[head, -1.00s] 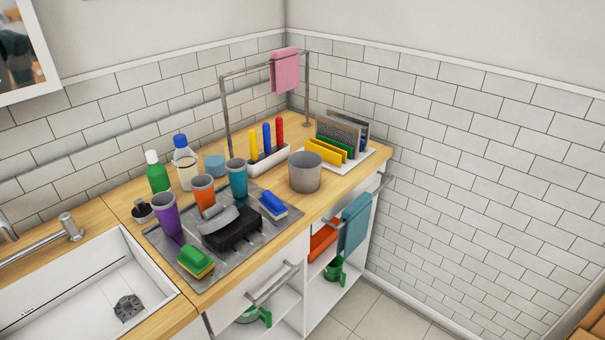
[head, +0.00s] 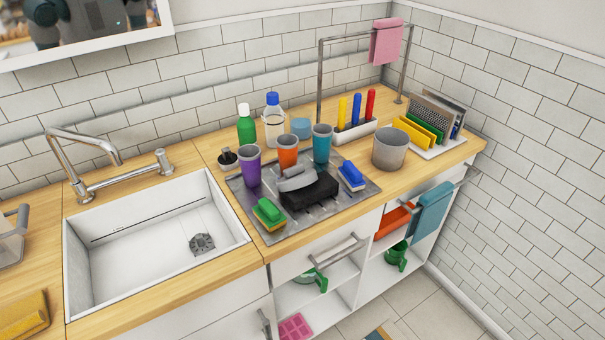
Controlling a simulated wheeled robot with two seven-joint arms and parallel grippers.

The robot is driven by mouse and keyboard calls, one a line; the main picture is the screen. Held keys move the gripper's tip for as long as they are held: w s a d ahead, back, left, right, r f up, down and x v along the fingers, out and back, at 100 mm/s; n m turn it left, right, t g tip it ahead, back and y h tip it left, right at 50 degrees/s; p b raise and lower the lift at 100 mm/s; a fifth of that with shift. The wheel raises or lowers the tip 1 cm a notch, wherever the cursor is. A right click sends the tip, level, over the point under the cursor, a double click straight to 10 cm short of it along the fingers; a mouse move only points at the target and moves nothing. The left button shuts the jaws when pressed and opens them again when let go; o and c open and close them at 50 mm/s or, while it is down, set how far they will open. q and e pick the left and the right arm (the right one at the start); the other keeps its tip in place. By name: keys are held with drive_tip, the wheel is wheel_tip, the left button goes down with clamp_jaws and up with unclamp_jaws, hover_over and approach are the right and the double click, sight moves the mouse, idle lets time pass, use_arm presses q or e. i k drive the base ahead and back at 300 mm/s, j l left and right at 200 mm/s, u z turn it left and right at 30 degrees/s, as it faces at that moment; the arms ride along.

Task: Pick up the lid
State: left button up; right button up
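I cannot make out for certain which thing is the lid. A grey curved piece (head: 297,178) lies on a black block-like object (head: 309,192) on the grey drain mat (head: 282,225). A round blue tub (head: 301,128) stands at the back of the counter, and its top may be a lid. A green round item with a pale top (head: 312,279) sits on the shelf below, partly hidden by the drawer handle. Neither of my grippers shows in the head view.
Purple (head: 249,166), orange (head: 288,152) and teal (head: 322,143) cups crowd the mat, with sponges at its edges. A grey bucket (head: 389,150) stands to the right.

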sight(296, 176)
drive_tip(key=i+l+u, duration=0.4)
drive_tip(key=l, duration=0.2)
drive_tip(key=i+l+u, duration=0.2)
drive_tip(key=l, duration=0.15)
drive_tip(key=i+l+u, duration=0.2)
drive_tip(key=l, duration=0.15)
drive_tip(key=i+l+u, duration=0.2)
drive_tip(key=l, duration=0.2)
drive_tip(key=k, duration=0.35)
drive_tip(key=i, duration=0.4)
